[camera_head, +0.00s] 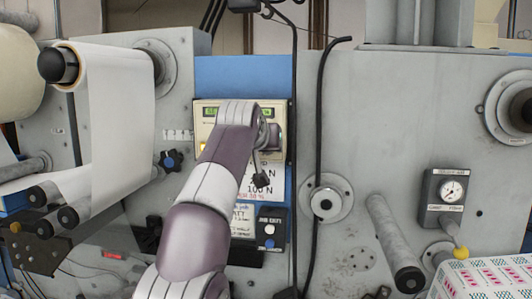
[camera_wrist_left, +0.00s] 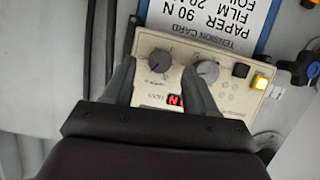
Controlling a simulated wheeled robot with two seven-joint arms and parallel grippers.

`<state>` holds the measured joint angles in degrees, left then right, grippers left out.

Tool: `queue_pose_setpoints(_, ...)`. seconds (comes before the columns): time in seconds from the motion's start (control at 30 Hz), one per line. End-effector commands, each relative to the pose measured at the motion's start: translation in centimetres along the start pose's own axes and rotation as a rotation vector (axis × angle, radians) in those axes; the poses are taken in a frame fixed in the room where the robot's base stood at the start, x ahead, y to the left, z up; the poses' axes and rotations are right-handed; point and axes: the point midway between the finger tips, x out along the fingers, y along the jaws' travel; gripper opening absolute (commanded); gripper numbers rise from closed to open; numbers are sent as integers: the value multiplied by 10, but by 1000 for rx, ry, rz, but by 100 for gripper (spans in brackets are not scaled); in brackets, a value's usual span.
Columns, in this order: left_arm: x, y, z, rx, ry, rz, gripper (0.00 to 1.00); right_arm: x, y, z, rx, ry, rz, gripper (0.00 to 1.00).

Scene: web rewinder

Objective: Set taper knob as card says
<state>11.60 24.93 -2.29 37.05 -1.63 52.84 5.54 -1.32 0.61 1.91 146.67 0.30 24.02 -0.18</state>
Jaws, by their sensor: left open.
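A cream control panel (camera_head: 202,132) sits behind my left arm in the head view, which hides much of it. Knob labels are too small to read. My left gripper (camera_wrist_left: 159,70) is open; its fingertips appear on either side of the first knob, contact unclear. The tension card (camera_wrist_left: 215,22) adjoins the panel; "PAPER 90 N" and part of film and foil lines show. It shows partly in the head view (camera_head: 264,190).
The panel also has an orange-lit button (camera_wrist_left: 260,82) and a black button (camera_wrist_left: 240,70). A paper web roll (camera_head: 115,95) stands at left. A black cable (camera_head: 319,130) hangs right of the panel.

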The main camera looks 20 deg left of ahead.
Motion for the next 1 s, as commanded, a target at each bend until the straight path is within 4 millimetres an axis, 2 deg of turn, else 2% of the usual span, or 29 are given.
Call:
queue_pose_setpoints(0.03,-11,0,3,0,4,1,57,9,0,1,0,0,0,43)
queue_pose_setpoints(0.1,-29,0,3,0,4,0,57,13,0,2,0,-1,0,43)
queue_pose_setpoints(0.3,-74,0,0,0,0,0,57,8,0,1,0,0,0,43)
queue_pose_setpoints(0.4,-88,0,0,0,-1,0,57,5,0,1,0,0,0,43)
queue_pose_setpoints(0.6,-99,0,1,0,-2,0,57,5,0,1,0,0,0,43)
queue_pose_setpoints(1.0,-99,0,1,0,-1,0,57,5,0,1,0,0,0,43)
